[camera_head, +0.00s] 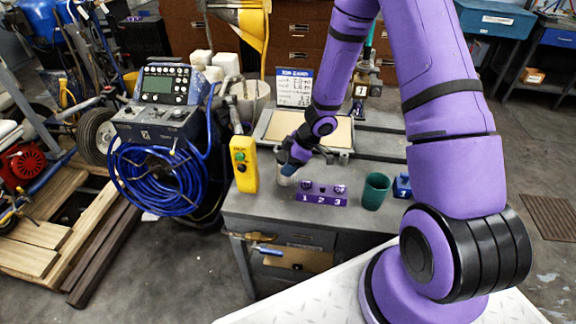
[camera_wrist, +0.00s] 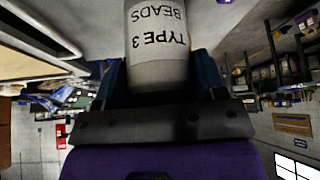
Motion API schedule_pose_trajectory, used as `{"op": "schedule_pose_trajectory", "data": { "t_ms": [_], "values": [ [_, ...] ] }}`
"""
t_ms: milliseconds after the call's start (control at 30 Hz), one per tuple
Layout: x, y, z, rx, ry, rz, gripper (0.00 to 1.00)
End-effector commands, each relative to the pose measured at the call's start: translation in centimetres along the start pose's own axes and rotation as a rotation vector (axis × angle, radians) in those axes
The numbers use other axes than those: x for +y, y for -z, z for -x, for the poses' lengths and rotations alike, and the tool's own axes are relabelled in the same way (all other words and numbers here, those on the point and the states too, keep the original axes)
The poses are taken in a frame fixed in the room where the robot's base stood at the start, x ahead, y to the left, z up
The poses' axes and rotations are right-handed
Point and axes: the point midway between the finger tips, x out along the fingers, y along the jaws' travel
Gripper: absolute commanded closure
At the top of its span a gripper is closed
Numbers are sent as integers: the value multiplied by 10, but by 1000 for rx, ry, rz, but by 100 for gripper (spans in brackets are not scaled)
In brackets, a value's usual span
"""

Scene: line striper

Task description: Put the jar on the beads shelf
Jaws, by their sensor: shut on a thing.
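The jar (camera_wrist: 158,40) is white with black lettering reading "TYPE 3 BEADS", upside down in the wrist view. My gripper (camera_head: 291,166) is shut on it, with a blue finger on either side. In the head view the jar (camera_head: 283,179) is a small pale shape under my gripper, at the left part of the grey workbench (camera_head: 258,205). I cannot tell whether it touches the bench top. No shelf marked for beads can be made out in either view.
A purple block numbered 1, 2, 3 (camera_head: 321,199) and a green cup (camera_head: 376,191) stand right of the jar. A yellow control box (camera_head: 245,165) stands close on its left. A framed tray (camera_head: 305,131) and a sign (camera_head: 294,87) are behind. A blue hose coil (camera_head: 155,180) hangs further left.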

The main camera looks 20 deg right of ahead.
Motion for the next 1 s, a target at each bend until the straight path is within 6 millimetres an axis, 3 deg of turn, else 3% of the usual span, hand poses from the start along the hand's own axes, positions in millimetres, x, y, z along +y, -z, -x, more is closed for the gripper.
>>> {"op": "schedule_pose_trajectory", "data": {
  "t_ms": [133, 567, 600, 667, 700, 1000],
  "values": [
    [0, -6, -12, 0, -1, 0, 75],
    [0, -9, -16, 0, -1, 0, 75],
    [0, -9, -16, 0, -1, 0, 29],
    [0, -9, -15, 0, -1, 1, 15],
    [0, -9, -15, 0, -1, 1, 10],
    [0, -8, -14, 0, -1, 2, 10]
  ]
}}
